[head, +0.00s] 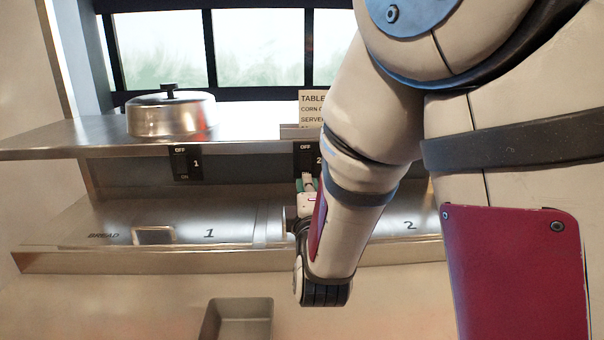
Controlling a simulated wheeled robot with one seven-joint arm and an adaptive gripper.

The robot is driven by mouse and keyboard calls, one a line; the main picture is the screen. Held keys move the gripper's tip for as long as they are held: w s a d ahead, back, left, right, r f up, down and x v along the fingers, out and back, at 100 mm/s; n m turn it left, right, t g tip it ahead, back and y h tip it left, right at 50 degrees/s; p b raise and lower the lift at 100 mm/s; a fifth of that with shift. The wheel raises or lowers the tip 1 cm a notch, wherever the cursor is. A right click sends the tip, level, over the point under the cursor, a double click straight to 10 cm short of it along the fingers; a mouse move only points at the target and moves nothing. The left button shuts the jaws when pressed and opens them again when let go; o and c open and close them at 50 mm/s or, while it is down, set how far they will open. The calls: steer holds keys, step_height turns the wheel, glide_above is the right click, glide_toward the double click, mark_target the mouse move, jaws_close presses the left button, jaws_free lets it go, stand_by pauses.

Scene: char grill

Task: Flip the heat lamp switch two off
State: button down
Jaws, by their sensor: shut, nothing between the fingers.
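The heat lamp switch two (306,157) is a black plate with "OFF" at its top and a "2" beside it, on the front of the upper metal shelf. My gripper (307,178) is at the lower edge of this plate, shut and with nothing seen in it. The gripper and arm cover the lower part of the plate and what lies right of it. I cannot tell the lever's position, or whether the fingertips touch it.
Switch one (187,163) is to the left on the same shelf front. A lidded metal pot (171,116) and a ticket card (311,108) stand on the upper shelf (70,140). Below is a metal counter (200,222) marked 1 and 2. A grey pan (237,320) sits lower.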

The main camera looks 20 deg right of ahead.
mark_target(304, 159)
steer(key=b+x, duration=0.3)
steer(key=x, duration=0.5)
stand_by(0.5)
